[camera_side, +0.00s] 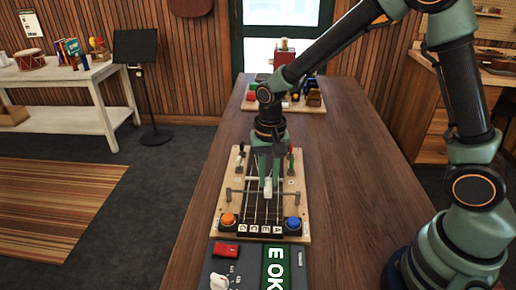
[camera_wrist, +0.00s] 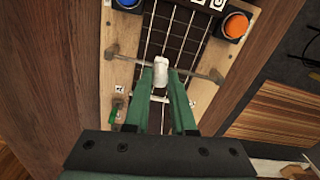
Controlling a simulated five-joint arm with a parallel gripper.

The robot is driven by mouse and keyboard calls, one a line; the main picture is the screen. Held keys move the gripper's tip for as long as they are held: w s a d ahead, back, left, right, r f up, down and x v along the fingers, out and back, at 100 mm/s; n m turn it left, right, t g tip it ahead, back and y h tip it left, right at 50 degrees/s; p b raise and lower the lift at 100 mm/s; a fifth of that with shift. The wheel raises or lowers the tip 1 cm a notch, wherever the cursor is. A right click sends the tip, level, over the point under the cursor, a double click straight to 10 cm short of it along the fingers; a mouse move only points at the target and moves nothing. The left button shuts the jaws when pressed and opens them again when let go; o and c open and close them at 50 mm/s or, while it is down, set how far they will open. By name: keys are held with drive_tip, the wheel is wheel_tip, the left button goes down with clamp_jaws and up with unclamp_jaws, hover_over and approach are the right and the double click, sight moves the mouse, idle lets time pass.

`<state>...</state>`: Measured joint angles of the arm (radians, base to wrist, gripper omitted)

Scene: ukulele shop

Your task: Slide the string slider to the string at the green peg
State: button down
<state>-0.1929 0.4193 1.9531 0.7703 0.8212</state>
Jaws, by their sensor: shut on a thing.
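The white string slider (camera_wrist: 161,72) sits on a thin crossbar (camera_wrist: 205,73) that spans the strung board. It also shows in the side view (camera_side: 268,186), near the middle of the bar. My gripper (camera_side: 267,181) is shut on it; in the wrist view the two green fingers (camera_wrist: 161,88) meet its near end. The green peg (camera_wrist: 113,112) stands at the board's left edge in the wrist view, beside an "A" tag. In the side view it is on the far right (camera_side: 291,164). Pale strings (camera_wrist: 149,35) run lengthwise under the bar. Which string is directly under the slider is unclear.
An orange button (camera_side: 228,219) and a blue button (camera_side: 292,223) sit at the board's near corners, with letter tiles between them. A dark panel with a red piece (camera_side: 226,250) is in front. Blocks stand on a far board (camera_side: 253,104). The table is clear to the right.

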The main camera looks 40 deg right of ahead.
idle(0.4)
drive_tip(key=shift+s+d, duration=1.1)
drive_tip(key=c, duration=0.7)
unclamp_jaws()
drive_tip(key=shift+c, duration=0.2)
wheel_tip(320, 180, up, 12)
drive_tip(key=shift+r, duration=0.1)
